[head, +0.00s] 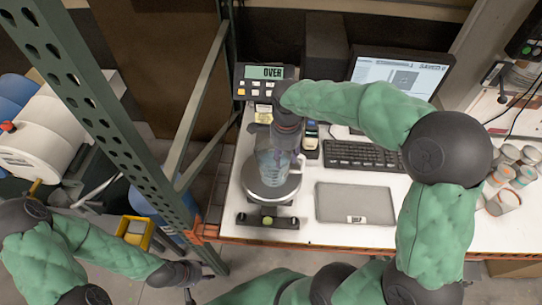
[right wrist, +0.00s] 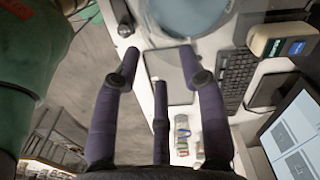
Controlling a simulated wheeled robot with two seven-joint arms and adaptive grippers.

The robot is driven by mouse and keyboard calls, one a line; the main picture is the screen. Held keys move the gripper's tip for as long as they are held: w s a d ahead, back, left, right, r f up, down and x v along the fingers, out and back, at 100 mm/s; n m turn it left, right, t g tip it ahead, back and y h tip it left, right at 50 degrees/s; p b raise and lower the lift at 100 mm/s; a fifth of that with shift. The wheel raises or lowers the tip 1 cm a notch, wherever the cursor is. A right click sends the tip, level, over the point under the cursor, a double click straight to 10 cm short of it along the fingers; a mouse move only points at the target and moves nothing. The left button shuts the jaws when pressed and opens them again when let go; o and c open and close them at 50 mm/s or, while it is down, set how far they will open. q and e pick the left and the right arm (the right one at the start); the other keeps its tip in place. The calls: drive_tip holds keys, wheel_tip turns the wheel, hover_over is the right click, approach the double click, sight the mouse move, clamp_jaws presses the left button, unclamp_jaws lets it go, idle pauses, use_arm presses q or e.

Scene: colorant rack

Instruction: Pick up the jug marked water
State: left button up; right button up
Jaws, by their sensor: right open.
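A clear, bluish jug (head: 272,168) stands on the round plate of a scale (head: 268,192) on the white worktop; I cannot read any marking on it. My right gripper (head: 288,135) is over the jug in the head view and partly hides its top. In the right wrist view my right gripper (right wrist: 158,62) has its fingers spread with nothing between them. The jug's round, bluish form (right wrist: 192,16) shows beyond the fingertips there, apart from them. My left gripper (head: 190,275) hangs low at the lower left, away from the worktop; its fingers are too small to judge.
A scale display (head: 264,73) reads "OVER". A keyboard (head: 362,155), a monitor (head: 400,75) and a grey flat panel (head: 355,203) lie right of the scale. Several cans (head: 510,170) stand far right. A green rack post (head: 95,110) rises at left.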

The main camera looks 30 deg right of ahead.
sight(282, 174)
wheel_tip(282, 174, down, 6)
drive_tip(key=shift+r, duration=0.1)
drive_tip(key=shift+s+a+f, duration=0.1)
drive_tip(key=shift+f, duration=0.3)
wheel_tip(282, 174, down, 4)
drive_tip(key=shift+a+p, duration=0.15)
drive_tip(key=shift+p, duration=0.15)
clamp_jaws()
